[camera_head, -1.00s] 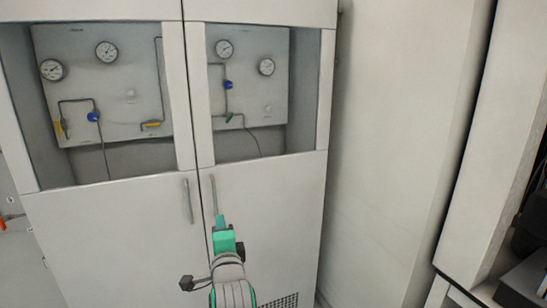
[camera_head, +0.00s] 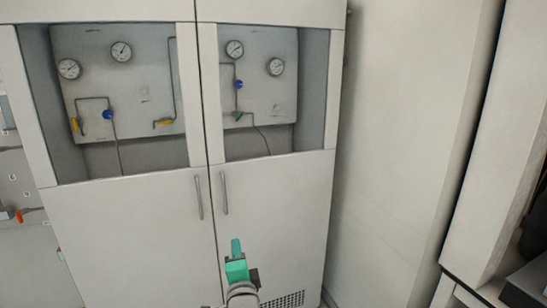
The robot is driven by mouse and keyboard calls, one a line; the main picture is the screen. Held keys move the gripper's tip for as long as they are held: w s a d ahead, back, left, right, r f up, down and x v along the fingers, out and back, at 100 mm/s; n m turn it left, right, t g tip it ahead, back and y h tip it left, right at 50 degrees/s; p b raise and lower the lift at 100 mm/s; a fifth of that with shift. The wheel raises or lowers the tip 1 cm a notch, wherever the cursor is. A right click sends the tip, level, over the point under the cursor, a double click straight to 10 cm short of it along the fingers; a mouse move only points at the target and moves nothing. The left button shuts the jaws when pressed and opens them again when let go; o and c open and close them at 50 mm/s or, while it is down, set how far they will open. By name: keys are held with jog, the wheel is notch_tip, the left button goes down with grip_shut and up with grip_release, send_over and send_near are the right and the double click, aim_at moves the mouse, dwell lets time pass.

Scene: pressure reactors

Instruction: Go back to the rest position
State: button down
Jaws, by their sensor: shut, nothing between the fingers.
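My gripper (camera_head: 236,248) is green and shows at the bottom middle of the head view. Its fingers are shut and empty, and they point up in the picture. It stands in front of the right door of a tall white cabinet (camera_head: 130,235), below the right door handle (camera_head: 224,193). A clear gap shows between the fingertips and that handle. The left door handle (camera_head: 199,197) is beside it, across the seam. Both doors are shut. The lower part of my arm is out of the picture.
Behind the cabinet's upper openings are panels with gauges (camera_head: 121,51), blue knobs (camera_head: 107,114) and thin pipes. A white wall (camera_head: 410,130) stands on the right, with a shelf unit and dark items at the far right. An orange fitting (camera_head: 20,215) shows at the left edge.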

jog(key=s+d+f+n+h, duration=0.1)
jog(key=s+d+f+n, duration=0.25)
jog(key=s+f, duration=0.8)
jog(key=s+d+f+n+h, duration=0.1)
jog(key=s+d+f+n, duration=0.25)
jog(key=s+f, duration=0.8)
jog(key=s+d+f+n+g, duration=0.1)
jog(key=s+n, duration=0.2)
jog(key=s, duration=1.1)
jog(key=s+d+f+n+h, duration=0.1)
jog(key=s+n, duration=0.3)
jog(key=s, duration=1)
jog(key=shift+d+f+g+h, duration=0.3)
jog(key=shift+d+f+g, duration=0.1)
jog(key=shift+d, duration=0.15)
